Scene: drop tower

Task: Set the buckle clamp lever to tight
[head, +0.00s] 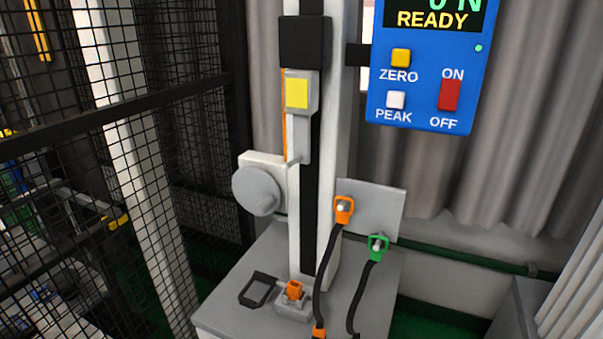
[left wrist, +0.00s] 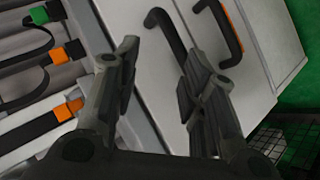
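In the head view a small grey clamp (head: 293,303) with an orange piece (head: 295,289), perhaps its lever, sits at the foot of the tower column on the grey base (head: 225,310). A dark rectangular frame (head: 258,290), perhaps the buckle, lies flat beside it on the left. Whether the lever is set tight or loose I cannot tell. My left gripper (left wrist: 163,75) shows only in the left wrist view, open and empty, in front of a grey front with black handles (left wrist: 168,32). The clamp is not visible there. My right gripper is in neither view.
Black straps with an orange ring (head: 344,210) and a green ring (head: 378,247) hang from a plate right of the column. A blue control box (head: 425,110) reads READY. Black mesh fencing (head: 110,100) stands at left. Straps lie in a tray (left wrist: 25,100).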

